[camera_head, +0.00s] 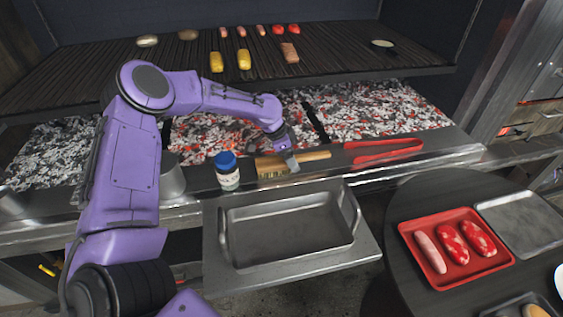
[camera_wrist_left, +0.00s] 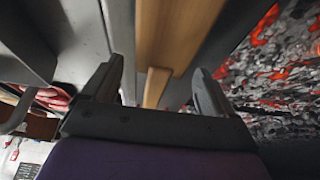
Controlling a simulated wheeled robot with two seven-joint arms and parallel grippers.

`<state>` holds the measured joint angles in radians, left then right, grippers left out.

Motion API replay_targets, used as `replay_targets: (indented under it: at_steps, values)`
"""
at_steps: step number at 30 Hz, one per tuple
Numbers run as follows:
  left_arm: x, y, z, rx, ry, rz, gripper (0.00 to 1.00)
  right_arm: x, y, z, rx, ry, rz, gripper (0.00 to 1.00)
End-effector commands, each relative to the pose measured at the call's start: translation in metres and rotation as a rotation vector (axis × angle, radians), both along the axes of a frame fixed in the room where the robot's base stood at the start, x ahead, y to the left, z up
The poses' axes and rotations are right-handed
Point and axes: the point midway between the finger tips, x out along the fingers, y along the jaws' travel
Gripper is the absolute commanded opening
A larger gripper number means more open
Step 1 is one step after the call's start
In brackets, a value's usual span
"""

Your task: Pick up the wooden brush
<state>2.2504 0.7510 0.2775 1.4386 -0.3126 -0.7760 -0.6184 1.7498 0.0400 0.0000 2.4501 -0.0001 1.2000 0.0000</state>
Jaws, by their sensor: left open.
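The wooden brush (camera_head: 312,156) lies on the metal ledge in front of the coals, with its handle pointing right and its wide bristle end at the left. My left gripper (camera_head: 289,160) is at the brush, around the middle of its length. In the left wrist view the brush (camera_wrist_left: 172,35) runs between the two open fingers of my left gripper (camera_wrist_left: 155,92), its narrow handle part passing toward the palm. I cannot tell whether either finger touches it. My right gripper is not in view.
A blue-capped jar (camera_head: 228,172) stands just left of the brush, and red tongs (camera_head: 384,150) lie to its right. A metal pan (camera_head: 233,262) sits in front. A red tray (camera_head: 408,229) with meat is at right. Glowing coals (camera_head: 380,105) lie behind, under the grill (camera_head: 330,62).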

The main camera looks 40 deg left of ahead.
Motion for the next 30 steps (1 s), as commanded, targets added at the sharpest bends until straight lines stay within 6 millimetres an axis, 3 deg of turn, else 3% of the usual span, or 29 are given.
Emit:
replay_targets:
  at_steps: [5, 12, 18, 30]
  values:
    - [0.007, -0.008, -0.022, 0.000, 0.001, -0.001, 0.87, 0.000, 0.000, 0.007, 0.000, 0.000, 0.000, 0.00]
    - [0.008, -0.008, -0.024, 0.000, -0.001, -0.002, 0.87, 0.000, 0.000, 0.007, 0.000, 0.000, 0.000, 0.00]
    - [0.008, -0.009, -0.024, 0.000, -0.001, -0.002, 0.24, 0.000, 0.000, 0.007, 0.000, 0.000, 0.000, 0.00]
    - [0.009, -0.009, -0.016, 0.001, -0.005, -0.002, 0.24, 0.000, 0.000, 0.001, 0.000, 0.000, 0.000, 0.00]
